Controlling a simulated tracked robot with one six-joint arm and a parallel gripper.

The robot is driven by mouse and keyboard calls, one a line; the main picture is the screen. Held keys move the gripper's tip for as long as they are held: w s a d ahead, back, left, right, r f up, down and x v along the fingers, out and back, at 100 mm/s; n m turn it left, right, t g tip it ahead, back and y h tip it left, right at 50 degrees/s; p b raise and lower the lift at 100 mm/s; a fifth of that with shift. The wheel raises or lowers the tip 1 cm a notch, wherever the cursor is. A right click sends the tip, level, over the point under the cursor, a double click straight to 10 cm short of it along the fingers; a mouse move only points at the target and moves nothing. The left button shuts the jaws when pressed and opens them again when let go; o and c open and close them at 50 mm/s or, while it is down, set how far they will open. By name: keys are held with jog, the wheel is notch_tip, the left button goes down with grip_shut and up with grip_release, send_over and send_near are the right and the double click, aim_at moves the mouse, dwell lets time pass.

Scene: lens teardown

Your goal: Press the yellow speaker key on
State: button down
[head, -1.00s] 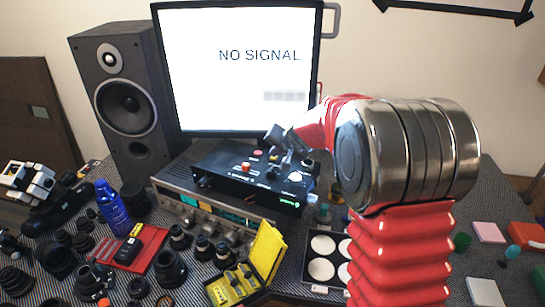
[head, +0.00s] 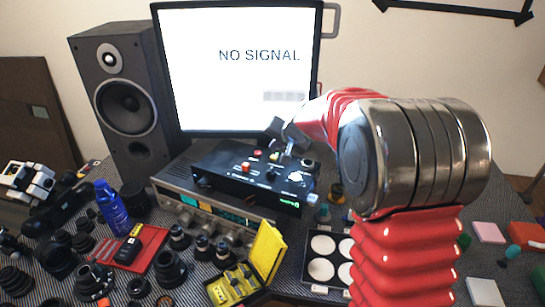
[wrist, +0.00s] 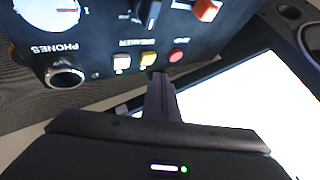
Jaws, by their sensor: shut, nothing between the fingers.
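The yellow speaker key (wrist: 148,59) shows in the wrist view on the black panel (wrist: 100,35), which appears upside down. It sits between a white key (wrist: 121,62) and a round red button (wrist: 176,55), by the SPEAKER lettering. My gripper (wrist: 161,78) is shut and empty, its tip just beside the yellow key, toward the red button side. I cannot tell whether it touches the panel. In the head view my gripper (head: 290,148) is over the back right of the black control box (head: 225,182); the yellow key is not clear there.
The box stands on a silver receiver (head: 175,198) before a bright monitor (head: 235,75). A phones socket (wrist: 65,76), a dial (wrist: 45,10) and an orange switch (wrist: 207,10) are close by. A speaker (head: 125,100) stands left; lenses and a yellow case (head: 267,252) lie in front.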

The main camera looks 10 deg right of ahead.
aim_at(275, 159)
jog(key=shift+r, duration=2.2)
jog(key=s+a+r+n+g, duration=0.1)
jog(key=s+r+n, duration=0.15)
jog(key=s, duration=0.85)
jog(key=s+a+r+n+g, duration=0.1)
jog(key=s+a+r, duration=0.15)
jog(key=s, duration=0.75)
jog(key=s+d+f+n+h, duration=0.1)
jog(key=s+f, duration=0.1)
jog(key=s, duration=0.9)
jog(key=s+d+f+n+g+h, duration=0.1)
jog(key=s+d+f+n, duration=0.1)
jog(key=s, duration=1)
jog(key=shift+f, duration=0.4)
jog(key=c, duration=2.5)
grip_release()
jog(key=shift+w, duration=0.1)
jog(key=shift+c, duration=0.2)
